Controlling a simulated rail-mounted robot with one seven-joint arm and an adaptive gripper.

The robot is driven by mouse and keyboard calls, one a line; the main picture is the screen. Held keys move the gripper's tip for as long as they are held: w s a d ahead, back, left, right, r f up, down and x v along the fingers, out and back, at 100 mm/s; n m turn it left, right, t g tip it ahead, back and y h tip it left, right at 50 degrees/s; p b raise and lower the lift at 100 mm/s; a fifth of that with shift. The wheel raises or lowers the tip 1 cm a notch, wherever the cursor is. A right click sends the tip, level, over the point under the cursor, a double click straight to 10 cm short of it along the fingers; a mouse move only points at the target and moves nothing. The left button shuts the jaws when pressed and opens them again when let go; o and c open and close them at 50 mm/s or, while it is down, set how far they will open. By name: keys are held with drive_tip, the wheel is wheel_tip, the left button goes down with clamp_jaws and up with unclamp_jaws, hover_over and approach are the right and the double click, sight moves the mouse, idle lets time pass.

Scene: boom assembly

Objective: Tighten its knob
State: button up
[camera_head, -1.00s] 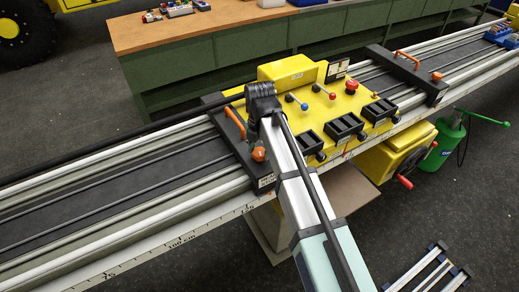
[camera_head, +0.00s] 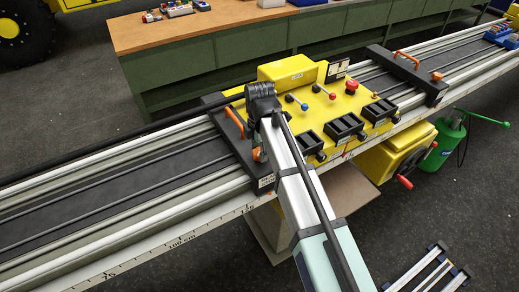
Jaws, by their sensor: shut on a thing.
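The orange knob (camera_head: 257,153) sits at the near end of a black crossbar clamp (camera_head: 224,140) on the rail, beside the yellow control carriage (camera_head: 345,110). My arm comes from the lower right, and its dark end is over this clamp. My gripper (camera_head: 256,138) points down at the knob and appears shut on it. The fingertips are small and dark, and the arm partly hides the knob. An orange handle (camera_head: 234,122) stands on the same clamp, just behind the knob.
A second black clamp (camera_head: 408,72) with its own orange handle and knob crosses the rail at the right. Levers and a red button (camera_head: 351,86) rise from the carriage. A green workbench (camera_head: 230,66) stands behind. The rail (camera_head: 110,185) at left is largely clear.

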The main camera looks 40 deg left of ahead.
drive_tip(key=m, duration=0.7)
drive_tip(key=shift+d+f, duration=0.1)
drive_tip(key=m, duration=0.6)
drive_tip(key=shift+m, duration=0.4)
drive_tip(key=m, duration=1.2)
drive_tip(key=shift+s, duration=0.1)
drive_tip(key=shift+m, duration=0.4)
drive_tip(key=o, duration=1.2)
